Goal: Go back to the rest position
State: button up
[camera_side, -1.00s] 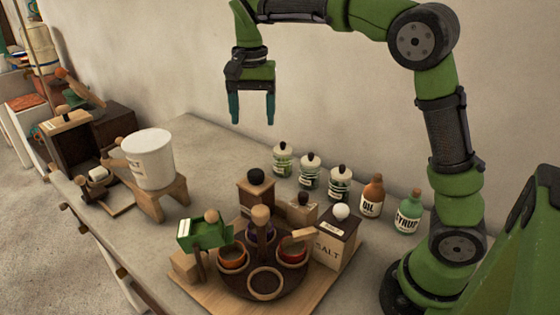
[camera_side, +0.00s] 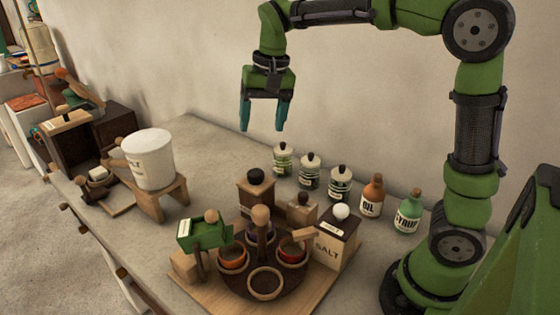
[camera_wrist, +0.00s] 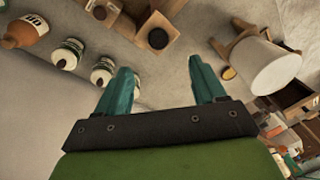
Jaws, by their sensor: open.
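My gripper (camera_side: 264,116) hangs in the air above the back of the counter, fingers pointing down. Its two teal fingers are apart with nothing between them. It is well above the white-lidded jars and touches nothing. In the wrist view my gripper (camera_wrist: 162,84) also shows open and empty, with the counter surface (camera_wrist: 178,68) below.
Several lidded jars, among them one jar (camera_side: 282,160), stand along the wall with an oil bottle (camera_side: 372,198) and a syrup bottle (camera_side: 408,214). A salt box (camera_side: 333,246) and round caddy (camera_side: 298,286) are in front. A white bucket (camera_side: 148,160) sits on a wooden stand (camera_side: 170,196) at left.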

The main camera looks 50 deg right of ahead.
jog(key=s+a+f+n+t, duration=0.1)
jog(key=s+t, duration=0.1)
jog(key=s, duration=0.6)
jog(key=s+a+f+n+t+y, duration=0.1)
jog(key=s+n+t, duration=0.1)
jog(key=s, duration=0.6)
jog(key=shift+s+a+f+t, duration=0.2)
jog(key=shift+s+t, duration=0.15)
jog(key=shift+t, duration=0.45)
